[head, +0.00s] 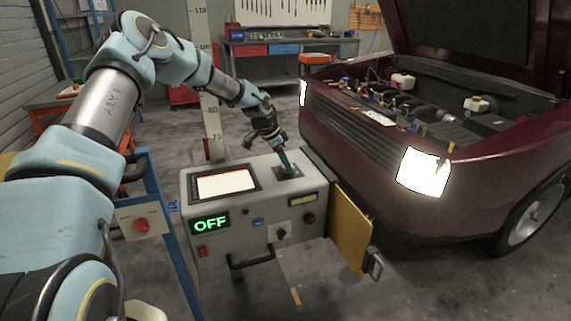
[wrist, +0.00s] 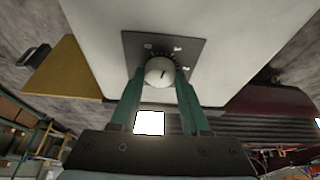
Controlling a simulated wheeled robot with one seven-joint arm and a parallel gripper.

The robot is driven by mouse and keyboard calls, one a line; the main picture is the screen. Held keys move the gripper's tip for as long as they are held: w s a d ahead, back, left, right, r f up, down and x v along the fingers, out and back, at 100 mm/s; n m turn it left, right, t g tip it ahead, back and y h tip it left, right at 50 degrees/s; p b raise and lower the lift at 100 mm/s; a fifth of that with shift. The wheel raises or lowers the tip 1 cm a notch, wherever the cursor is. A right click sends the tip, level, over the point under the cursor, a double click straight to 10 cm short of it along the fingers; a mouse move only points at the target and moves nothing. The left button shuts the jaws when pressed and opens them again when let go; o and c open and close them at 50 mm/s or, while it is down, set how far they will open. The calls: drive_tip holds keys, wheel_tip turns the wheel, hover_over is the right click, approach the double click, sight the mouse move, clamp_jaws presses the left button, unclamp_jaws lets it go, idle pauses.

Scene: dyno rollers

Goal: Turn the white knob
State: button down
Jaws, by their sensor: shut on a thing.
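The white knob (wrist: 158,72) is round with a short dark mark on its face. It sits on a dark square plate (wrist: 134,48) with small markings around it. In the head view the plate (head: 293,177) lies on top of a grey console (head: 225,260), and my fingers hide most of the knob. My gripper (head: 286,166) points down at it from above. In the wrist view the green fingers of my gripper (wrist: 159,80) are shut on the knob, one on each side. A green display (head: 210,223) on the console reads OFF.
A dark red car (head: 400,180) with its hood up stands right of the console. A yellow panel (head: 350,228) sticks out at the console's right side. A blue stand with a red knob (head: 141,224) is at left. A workbench (head: 285,48) is behind.

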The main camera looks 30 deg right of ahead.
idle(0.3)
drive_tip(key=shift+c, duration=1.9)
unclamp_jaws()
drive_tip(key=shift+r, duration=0.1)
drive_tip(key=b+v, duration=0.2)
drive_tip(key=v, duration=0.8)
drive_tip(key=shift+a+r+b, duration=0.2)
drive_tip(key=shift+r+b, duration=0.05)
drive_tip(key=shift+b, duration=0.15)
drive_tip(key=shift+s, duration=0.1)
